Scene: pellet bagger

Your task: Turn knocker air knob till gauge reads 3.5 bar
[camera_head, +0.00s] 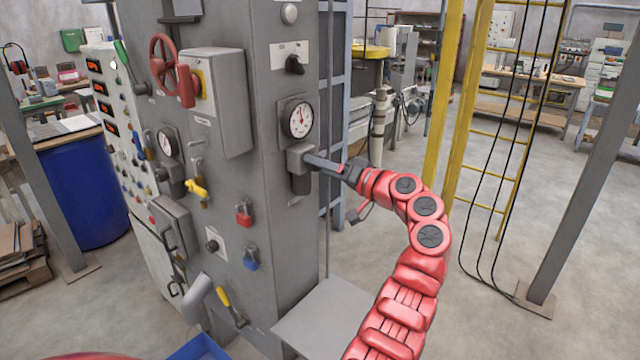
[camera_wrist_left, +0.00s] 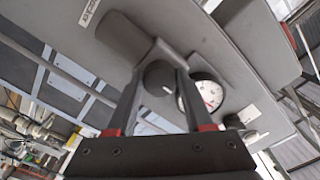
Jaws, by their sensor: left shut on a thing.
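The knocker air gauge (camera_head: 299,119) is a white round dial on the right face of the grey cabinet. Its needle points roughly upward, but the figures are too small to read. The regulator body (camera_head: 300,183) sits just below it. My left gripper (camera_head: 312,160) reaches the regulator from the right. In the left wrist view, the dark round knob (camera_wrist_left: 158,79) with a white mark is between the fingertips of my left gripper (camera_wrist_left: 158,88), which are shut on it. The gauge (camera_wrist_left: 202,94) shows just right of the knob, partly behind a finger. My right gripper is not in view.
A black selector switch (camera_head: 294,64) is above the gauge. Red (camera_head: 244,213) and blue (camera_head: 251,258) padlocks hang on the cabinet to the left. A grey shelf (camera_head: 325,312) juts out below. A yellow ladder frame (camera_head: 450,110) stands to the right. Open floor lies between.

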